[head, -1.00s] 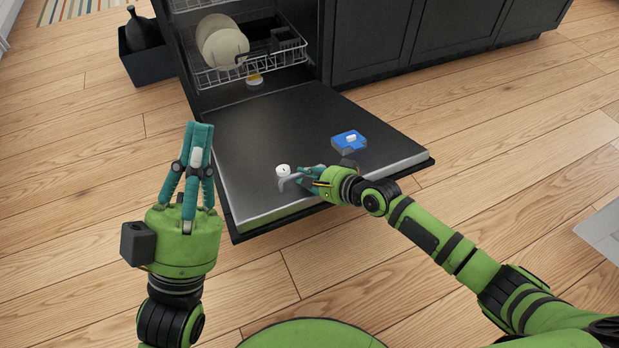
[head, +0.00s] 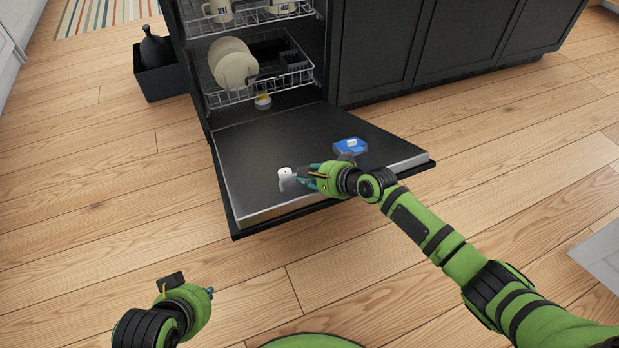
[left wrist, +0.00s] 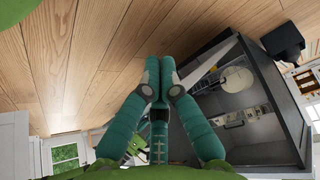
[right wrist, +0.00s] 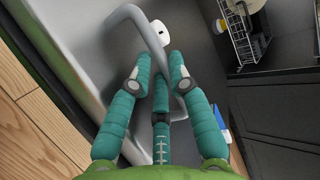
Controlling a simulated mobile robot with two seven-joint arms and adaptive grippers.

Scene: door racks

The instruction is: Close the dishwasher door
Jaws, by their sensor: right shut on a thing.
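The dishwasher door (head: 250,160) is open and folded down, lying roughly level in front of the dishwasher. Its grey handle (right wrist: 150,30) crosses the right wrist view near the door's front edge. My right gripper (head: 305,177) is shut on the handle; its fingers (right wrist: 165,65) are at the bar, and its palm hides part of the handle in the head view. My left gripper (head: 210,292) is low at the left, clear of the door. In the left wrist view its fingertips (left wrist: 160,65) are together, with nothing seen between them.
A blue box (head: 350,147) and a small white round thing (head: 284,173) are on the door's inner face. The lower rack (head: 290,75) holds plates. Dark cabinets (head: 430,50) stand to the right and a black bin (head: 165,75) to the left. The wooden floor (head: 110,210) is clear.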

